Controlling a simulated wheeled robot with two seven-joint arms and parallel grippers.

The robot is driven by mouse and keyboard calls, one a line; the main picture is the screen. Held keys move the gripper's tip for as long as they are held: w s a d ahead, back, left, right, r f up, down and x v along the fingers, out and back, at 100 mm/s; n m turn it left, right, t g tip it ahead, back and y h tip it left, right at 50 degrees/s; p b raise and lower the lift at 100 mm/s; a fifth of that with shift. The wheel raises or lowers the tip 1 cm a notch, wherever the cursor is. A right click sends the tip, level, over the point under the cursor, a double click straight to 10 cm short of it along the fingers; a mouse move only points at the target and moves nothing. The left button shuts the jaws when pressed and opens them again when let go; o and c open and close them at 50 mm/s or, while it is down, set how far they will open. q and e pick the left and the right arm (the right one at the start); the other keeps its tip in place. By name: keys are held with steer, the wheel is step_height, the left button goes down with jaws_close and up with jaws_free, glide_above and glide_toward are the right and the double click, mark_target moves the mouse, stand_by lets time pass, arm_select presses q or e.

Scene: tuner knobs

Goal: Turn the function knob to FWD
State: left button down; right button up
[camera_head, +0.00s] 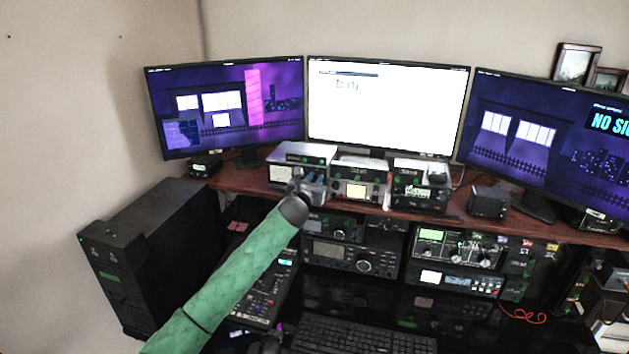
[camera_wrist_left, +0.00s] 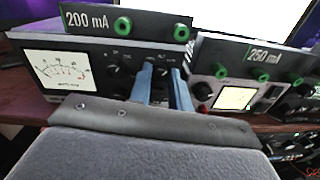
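The left tuner box (camera_head: 281,174) stands on the wooden shelf; in the left wrist view its dark front panel (camera_wrist_left: 88,85) carries a white needle meter (camera_wrist_left: 57,68) and several small black knobs. One black knob (camera_wrist_left: 113,71) is left of my fingers; another (camera_wrist_left: 162,73) shows between the fingertips. The panel lettering is too blurred to tell which is the function knob. My left gripper (camera_head: 314,186) is at the right part of this panel. In the wrist view its two blue-grey fingers (camera_wrist_left: 163,76) are apart, either side of that knob; contact cannot be told. My right gripper is not in view.
A "200 mA" strip (camera_wrist_left: 125,22) with green rings lies above the panel. A second tuner (camera_head: 358,183) with a lit meter stands close to the right, and a third box (camera_head: 420,186) beyond it. Monitors (camera_head: 385,105) stand behind. Radios (camera_head: 350,255) fill the space below.

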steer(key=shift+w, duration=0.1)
arm_select(q)
steer(key=shift+n, duration=0.4)
steer(key=n+b, duration=0.1)
steer(key=n, duration=0.2)
steer(key=shift+f+b, duration=0.1)
steer(key=shift+b, duration=0.2)
steer(key=n+b, duration=0.1)
steer(key=n, duration=0.2)
steer(key=shift+n, duration=0.4)
steer(key=shift+f+n+b, duration=0.1)
steer(key=shift+n+b, duration=0.5)
steer(key=shift+n, duration=0.3)
steer(key=n+b, duration=0.1)
steer(key=n, duration=0.2)
steer(key=shift+n+y, duration=0.3)
steer(key=shift+n+t+b, duration=0.4)
steer(key=shift+n+b, duration=0.25)
steer(key=shift+n, duration=0.95)
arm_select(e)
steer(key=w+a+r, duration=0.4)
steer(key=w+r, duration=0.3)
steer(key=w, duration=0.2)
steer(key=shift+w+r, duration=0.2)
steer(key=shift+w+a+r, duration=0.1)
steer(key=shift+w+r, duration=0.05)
